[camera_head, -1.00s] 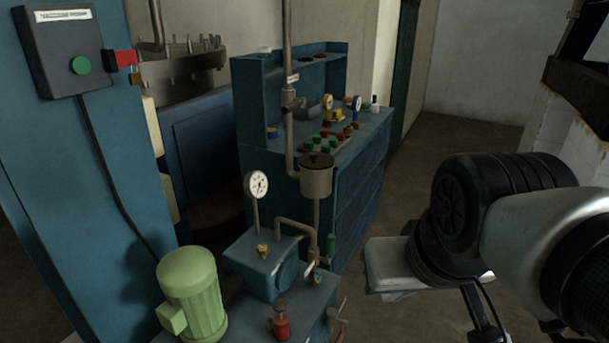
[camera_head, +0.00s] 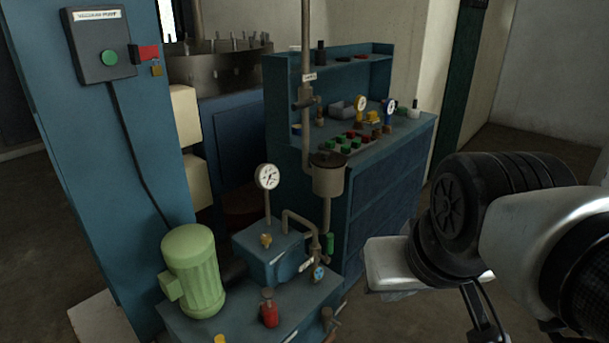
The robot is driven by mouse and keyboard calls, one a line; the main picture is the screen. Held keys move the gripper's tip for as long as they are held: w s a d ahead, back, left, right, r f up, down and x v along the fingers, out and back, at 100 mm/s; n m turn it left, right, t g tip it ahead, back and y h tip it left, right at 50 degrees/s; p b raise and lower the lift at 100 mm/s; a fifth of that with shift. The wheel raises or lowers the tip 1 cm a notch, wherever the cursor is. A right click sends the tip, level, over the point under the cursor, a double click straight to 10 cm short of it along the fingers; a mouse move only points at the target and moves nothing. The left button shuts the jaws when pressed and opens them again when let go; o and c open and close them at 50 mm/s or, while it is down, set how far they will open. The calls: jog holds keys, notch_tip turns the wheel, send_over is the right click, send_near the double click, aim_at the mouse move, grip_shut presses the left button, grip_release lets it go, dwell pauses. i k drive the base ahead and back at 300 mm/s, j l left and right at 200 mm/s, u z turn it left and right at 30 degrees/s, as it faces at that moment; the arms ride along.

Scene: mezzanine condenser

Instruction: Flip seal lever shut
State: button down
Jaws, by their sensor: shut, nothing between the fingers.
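I cannot tell which part is the seal lever. A red handle (camera_head: 148,52) sticks out from the side of the blue column, with a small brass piece below it. On the pump bench, a red-bodied fitting (camera_head: 269,312) stands at the front. A small green handle (camera_head: 330,243) and a blue round tag or dial (camera_head: 319,272) sit on the pipework below the grey cup (camera_head: 327,176). My arm fills the right side, well apart from these parts. Its finger ends do not show clearly in the picture.
A green motor (camera_head: 193,270) and a white gauge (camera_head: 267,177) stand on the low bench. A vacuum pump switch box (camera_head: 103,48) hangs on the blue column (camera_head: 60,130). Behind is a blue console (camera_head: 385,190) with coloured buttons. Floor shows clear at the right back.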

aim_at(330, 237)
jog(key=i+l+u, duration=0.35)
jog(key=l, duration=0.25)
jog(key=i+l+u, duration=0.15)
jog(key=l, duration=0.2)
jog(key=i, duration=0.05)
